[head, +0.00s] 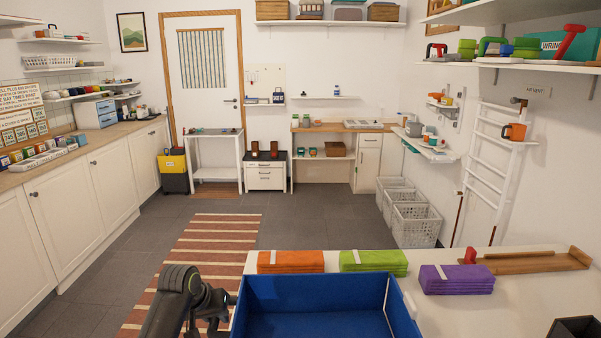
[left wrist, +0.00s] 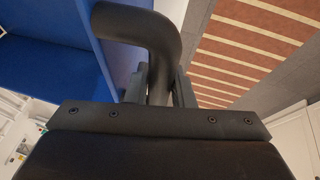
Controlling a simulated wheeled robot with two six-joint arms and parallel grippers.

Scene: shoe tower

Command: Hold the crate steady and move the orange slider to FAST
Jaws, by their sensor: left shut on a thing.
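The blue crate (head: 312,292) stands at the bottom middle of the head view, against the white table, and its lower part is cut off. Its inside looks empty. My left gripper (head: 219,303) is at the crate's left side. In the left wrist view, its fingers (left wrist: 159,84) are shut on the crate's thick black curved handle (left wrist: 150,28), beside the blue wall (left wrist: 55,60). No orange slider or FAST mark can be made out in either view. My right gripper does not show.
Orange (head: 290,262), green (head: 373,262) and purple (head: 456,280) folded stacks lie on the white table (head: 475,318). A wooden tray (head: 535,263) with a red piece lies at the right. A dark box-like thing is at the bottom right corner.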

